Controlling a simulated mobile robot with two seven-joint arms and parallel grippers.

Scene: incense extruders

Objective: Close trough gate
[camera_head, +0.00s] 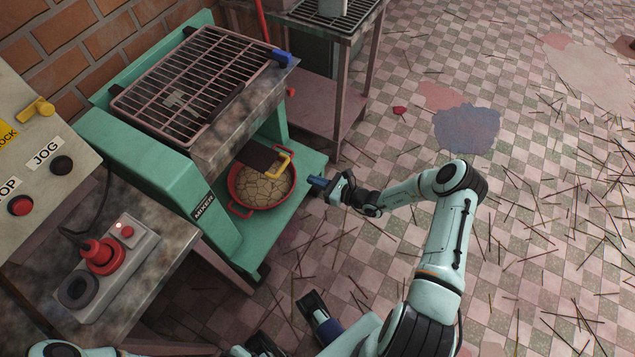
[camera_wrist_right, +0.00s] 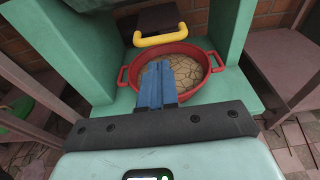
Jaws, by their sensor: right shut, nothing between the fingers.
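The trough gate is a dark plate (camera_head: 257,156) with a yellow handle (camera_head: 285,164), jutting out under the green mixer (camera_head: 150,165) above a red pan. In the right wrist view the gate plate (camera_wrist_right: 158,17) and handle (camera_wrist_right: 160,37) are straight ahead, beyond the fingers. My right gripper (camera_head: 317,183) is shut and empty, right of the pan and handle, apart from the handle. Its blue fingers (camera_wrist_right: 158,77) overlap the pan in the wrist view. A dark and blue gripper part (camera_head: 318,318), apparently my left gripper, shows at the bottom; its jaws are unclear.
The red pan (camera_head: 236,205) holds a cracked tan mass on the mixer's lower shelf. The mixer's side walls flank it. A pink grate (camera_head: 205,75) tops the mixer. A control box (camera_head: 120,262) stands left. The tiled floor right of the mixer is open, strewn with sticks.

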